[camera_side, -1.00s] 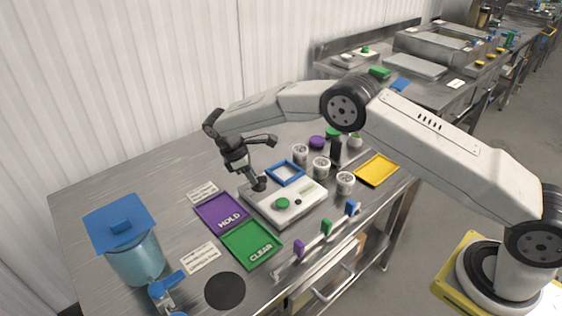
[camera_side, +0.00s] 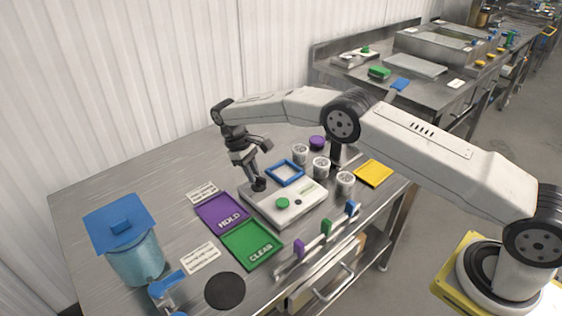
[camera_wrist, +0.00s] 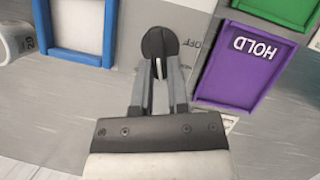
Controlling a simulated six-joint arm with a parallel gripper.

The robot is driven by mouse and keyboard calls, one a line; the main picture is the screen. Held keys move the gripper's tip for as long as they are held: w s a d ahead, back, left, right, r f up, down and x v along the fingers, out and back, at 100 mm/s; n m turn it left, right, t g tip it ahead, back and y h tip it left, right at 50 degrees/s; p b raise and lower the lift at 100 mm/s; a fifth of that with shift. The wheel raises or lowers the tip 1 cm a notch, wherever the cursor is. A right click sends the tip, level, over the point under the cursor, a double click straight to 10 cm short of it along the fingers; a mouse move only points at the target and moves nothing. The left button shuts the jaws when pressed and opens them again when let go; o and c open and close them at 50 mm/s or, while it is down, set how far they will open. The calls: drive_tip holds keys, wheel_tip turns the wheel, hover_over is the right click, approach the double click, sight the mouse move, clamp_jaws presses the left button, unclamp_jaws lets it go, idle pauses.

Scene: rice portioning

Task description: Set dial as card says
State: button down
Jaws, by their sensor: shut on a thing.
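The dial (camera_wrist: 160,40) is a round black knob with a pale pointer line, on the grey scale unit (camera_wrist: 188,22). In the side view the dial (camera_side: 258,185) sits at the unit's left end. My gripper (camera_wrist: 160,70) is shut on the dial, its fingers on either side of the knob's ridge. In the side view my gripper (camera_side: 257,177) points down onto it. Printed letters beside the dial look like "OFF". Two white printed cards lie on the table, one behind the purple tray (camera_side: 200,193) and one left of the green tray (camera_side: 200,257); their text is unreadable.
The purple HOLD tray (camera_side: 204,203) and green CLEAR tray (camera_side: 234,237) lie left of the unit. A blue frame (camera_side: 285,173) sits on it. White cups (camera_side: 345,184) and a yellow tray (camera_side: 386,173) stand right. A blue-lidded container (camera_side: 134,262) is at front left.

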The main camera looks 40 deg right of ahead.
idle(0.3)
drive_tip(key=c, duration=0.6)
unclamp_jaws()
drive_tip(key=shift+r, duration=0.1)
drive_tip(key=shift+v, duration=2.45)
drive_tip(key=shift+r, duration=3.45)
drive_tip(key=shift+d+r, duration=0.2)
